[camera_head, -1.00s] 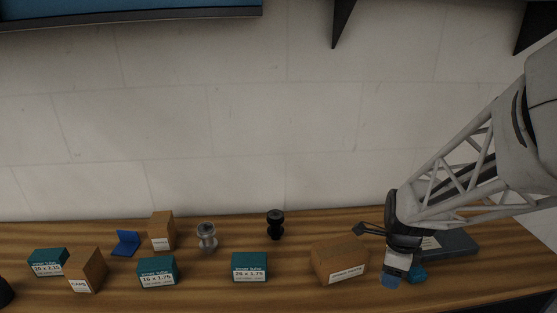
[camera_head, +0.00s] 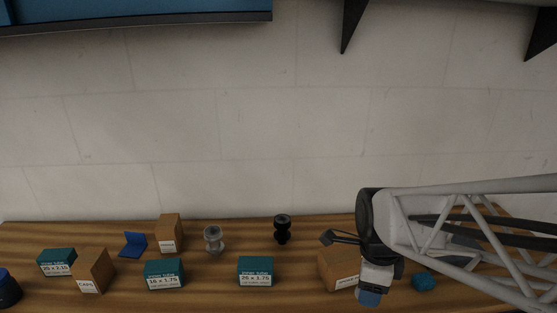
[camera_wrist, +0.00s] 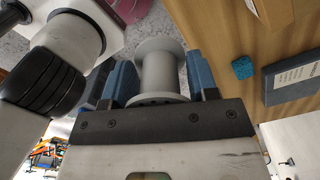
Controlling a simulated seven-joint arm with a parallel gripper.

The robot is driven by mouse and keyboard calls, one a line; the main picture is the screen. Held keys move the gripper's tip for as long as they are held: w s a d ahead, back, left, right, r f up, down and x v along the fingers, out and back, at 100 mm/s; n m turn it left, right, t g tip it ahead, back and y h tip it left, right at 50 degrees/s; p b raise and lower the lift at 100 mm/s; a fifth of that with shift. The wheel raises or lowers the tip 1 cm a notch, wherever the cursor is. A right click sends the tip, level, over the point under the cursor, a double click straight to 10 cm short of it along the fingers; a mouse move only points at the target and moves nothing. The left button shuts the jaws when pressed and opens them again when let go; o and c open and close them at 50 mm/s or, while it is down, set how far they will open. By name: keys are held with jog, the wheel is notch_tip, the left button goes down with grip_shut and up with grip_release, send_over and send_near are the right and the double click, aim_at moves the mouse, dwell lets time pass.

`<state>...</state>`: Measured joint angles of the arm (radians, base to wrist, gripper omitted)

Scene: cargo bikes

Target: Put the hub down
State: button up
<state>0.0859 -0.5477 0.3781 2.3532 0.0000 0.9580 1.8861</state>
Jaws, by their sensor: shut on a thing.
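In the wrist view, my gripper (camera_wrist: 161,84) is shut on a grey hub (camera_wrist: 158,60), a flanged spool held between the two blue fingers. In the head view, my gripper (camera_head: 368,297) is at the front edge of the bench, in front of the right end of a cardboard box. The held hub cannot be made out in the head view. Two other hubs stand upright on the bench: a silver one (camera_head: 214,240) and a black one (camera_head: 282,229).
The wooden bench (camera_head: 205,285) holds teal tube boxes (camera_head: 256,271), cardboard boxes (camera_head: 337,268) and a blue angled holder (camera_head: 133,244). A small teal block (camera_head: 423,281) lies right of my gripper. A dark grey box (camera_wrist: 290,80) shows in the wrist view. Shelf brackets (camera_head: 352,24) hang above.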

jog(key=shift+s+a, duration=0.1)
jog(key=shift+w, duration=0.2)
send_over(348, 255)
jog(key=shift+f, duration=0.7)
dwell(0.5)
jog(key=shift+f, duration=0.1)
jog(key=shift+f, duration=1.65)
jog(key=shift+f, duration=0.15)
jog(key=o, duration=1)
